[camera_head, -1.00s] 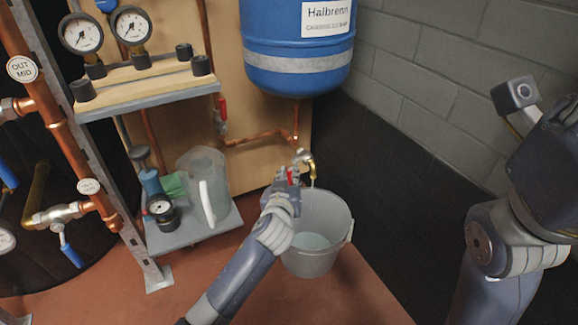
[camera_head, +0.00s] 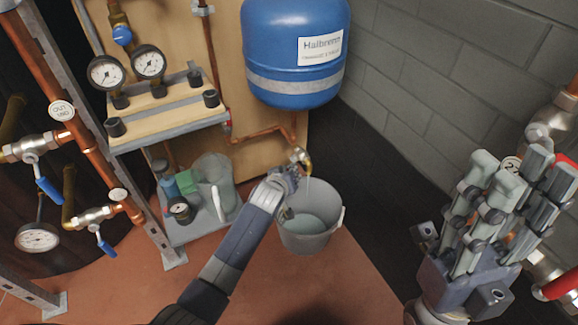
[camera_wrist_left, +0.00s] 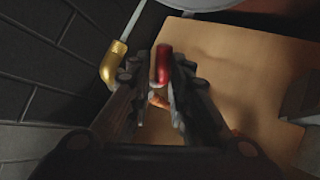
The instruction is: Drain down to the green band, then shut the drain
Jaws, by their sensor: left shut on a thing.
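My left gripper (camera_head: 290,178) is at the brass drain tap (camera_head: 302,157) below the blue tank. In the left wrist view, its dark fingers (camera_wrist_left: 160,95) are shut on the red drain handle (camera_wrist_left: 163,64), beside the brass spout (camera_wrist_left: 114,62). A thin stream falls from the spout into a grey bucket (camera_head: 318,240) with water in it. Two dial gauges, the left one (camera_head: 106,72) and the right one (camera_head: 148,62), stand on the wooden shelf; I cannot make out a green band or the readings. My right gripper (camera_head: 510,185) is raised at the right, its fingers apart and empty.
The blue tank (camera_head: 295,50) hangs above the tap. A lower grey shelf (camera_head: 205,225) holds a clear jug (camera_head: 215,180) and a small gauge (camera_head: 178,208). Copper pipes with blue-levered valves (camera_head: 48,188) stand at left. A red-handled valve (camera_head: 562,287) is at the lower right.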

